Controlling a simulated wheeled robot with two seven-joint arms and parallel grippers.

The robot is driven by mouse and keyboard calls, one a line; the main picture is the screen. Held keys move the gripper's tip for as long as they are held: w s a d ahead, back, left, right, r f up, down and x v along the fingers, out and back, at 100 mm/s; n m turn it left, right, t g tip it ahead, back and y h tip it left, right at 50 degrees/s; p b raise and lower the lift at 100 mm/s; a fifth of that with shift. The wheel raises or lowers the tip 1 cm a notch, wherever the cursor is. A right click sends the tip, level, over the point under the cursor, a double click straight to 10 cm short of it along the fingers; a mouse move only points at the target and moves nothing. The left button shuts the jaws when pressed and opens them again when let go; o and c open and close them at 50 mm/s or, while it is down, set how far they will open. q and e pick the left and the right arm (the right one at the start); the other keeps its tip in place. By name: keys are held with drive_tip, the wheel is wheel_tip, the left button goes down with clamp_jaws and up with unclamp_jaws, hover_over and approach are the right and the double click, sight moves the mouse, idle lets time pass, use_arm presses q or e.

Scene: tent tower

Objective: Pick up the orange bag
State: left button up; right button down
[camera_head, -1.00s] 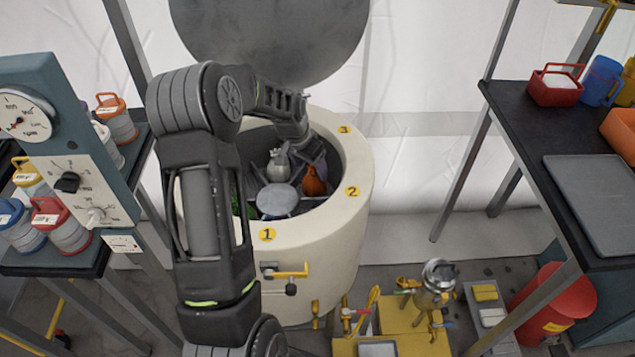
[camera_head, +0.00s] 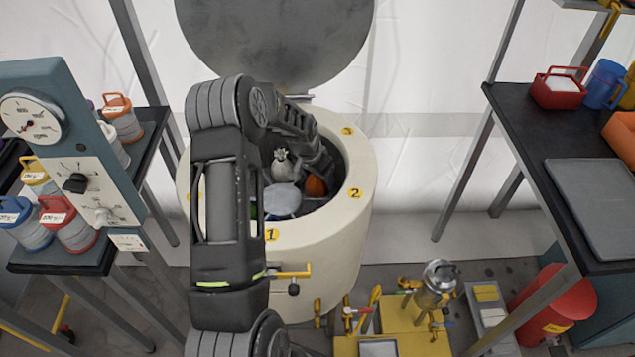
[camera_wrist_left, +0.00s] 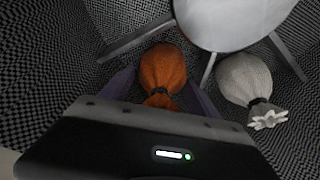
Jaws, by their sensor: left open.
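The orange bag (camera_head: 316,187) sits inside the round cream vessel (camera_head: 340,235), in a section between dark dividers. My left arm reaches over the rim, and my left gripper (camera_head: 320,168) is down inside, right at the bag, hiding part of it. In the left wrist view the orange bag (camera_wrist_left: 162,70) lies between the two open purple-grey fingers, with its tied neck toward the gripper body. The gripper is open; whether a finger touches the bag, I cannot tell. My right gripper is not in view.
A whitish bag (camera_head: 283,166) sits in the neighbouring section, beside a pale round disc (camera_head: 282,200) at the vessel's centre. The vessel's grey lid (camera_head: 275,40) stands open behind. Racks flank it, with jars (camera_head: 120,118) at left and a red container (camera_head: 558,88) at right.

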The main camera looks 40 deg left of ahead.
use_arm(q)
drive_tip(key=shift+w+f, duration=0.15)
drive_tip(key=shift+f, duration=0.4)
drive_tip(key=shift+c, duration=0.4)
drive_tip(key=shift+r, duration=0.1)
drive_tip(key=c, duration=1.3)
drive_tip(key=shift+r, duration=0.1)
wheel_tip(320, 180, up, 18)
drive_tip(key=shift+f+b, duration=0.1)
drive_tip(key=shift+b, duration=0.7)
